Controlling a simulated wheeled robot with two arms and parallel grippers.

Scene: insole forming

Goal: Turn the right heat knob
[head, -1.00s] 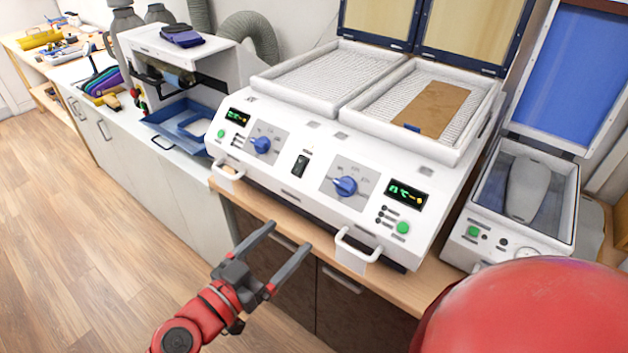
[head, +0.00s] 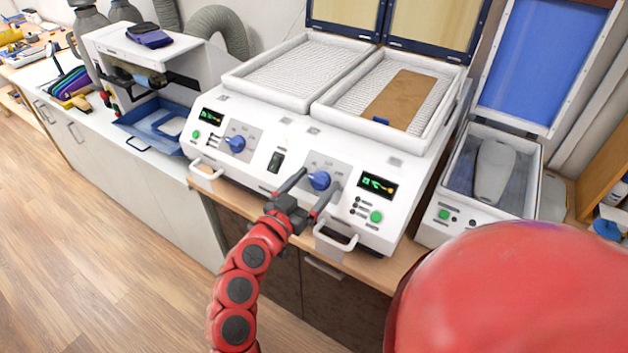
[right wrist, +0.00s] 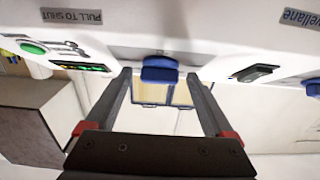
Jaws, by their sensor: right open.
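The right heat knob (head: 319,180) is a blue dial on the white sloped front of the heater unit, left of the right green display. My right gripper (head: 321,177) is open in front of it, one finger on each side of the knob in the head view. In the right wrist view the blue knob (right wrist: 160,74) shows between the two fingertips (right wrist: 159,72). Whether the fingers touch it cannot be told. My left gripper is not in view.
A left blue knob (head: 235,144) and a black switch (head: 275,161) are on the same panel. A white handle (head: 335,242) juts out below the right knob. A brown sheet (head: 400,98) lies on the right heating tray. A press with a grey insole form (head: 495,170) stands at right.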

